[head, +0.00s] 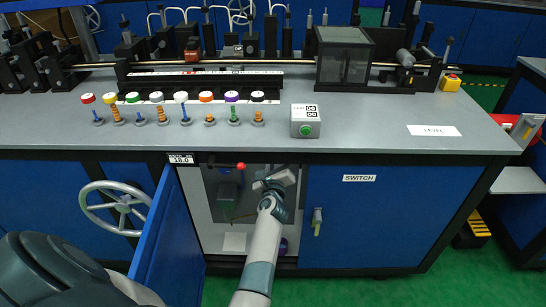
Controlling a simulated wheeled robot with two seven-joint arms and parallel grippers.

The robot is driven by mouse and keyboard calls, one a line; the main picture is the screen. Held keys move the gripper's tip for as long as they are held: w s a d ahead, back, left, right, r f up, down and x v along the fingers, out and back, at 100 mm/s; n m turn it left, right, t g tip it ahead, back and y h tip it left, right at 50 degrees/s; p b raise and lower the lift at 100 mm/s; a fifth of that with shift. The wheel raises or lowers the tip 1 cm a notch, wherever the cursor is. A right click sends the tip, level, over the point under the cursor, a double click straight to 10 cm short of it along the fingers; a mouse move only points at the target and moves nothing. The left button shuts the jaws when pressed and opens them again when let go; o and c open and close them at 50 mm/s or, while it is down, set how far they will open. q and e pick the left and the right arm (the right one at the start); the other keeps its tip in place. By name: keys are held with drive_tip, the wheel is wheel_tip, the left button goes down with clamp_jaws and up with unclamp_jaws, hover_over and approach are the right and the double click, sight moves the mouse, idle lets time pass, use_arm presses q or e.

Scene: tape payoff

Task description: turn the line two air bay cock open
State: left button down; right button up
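The bay under the bench stands open, its pale inside wall (208,213) showing behind the blue door (170,240), which is swung out to the left. A red-tipped lever (238,166) near the top of the bay looks like a cock handle; it lies roughly level. I cannot read a line label on it. My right gripper (275,181) is inside the bay opening, right of and slightly below the red tip, apart from it in the picture. Its fingers are too small and overlapped to tell open from shut. My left gripper is out of view; only arm links show at lower left.
A handwheel (117,205) sits left of the door. The bench top (370,140) carries several coloured-cap spools and a box with a green button (306,121).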

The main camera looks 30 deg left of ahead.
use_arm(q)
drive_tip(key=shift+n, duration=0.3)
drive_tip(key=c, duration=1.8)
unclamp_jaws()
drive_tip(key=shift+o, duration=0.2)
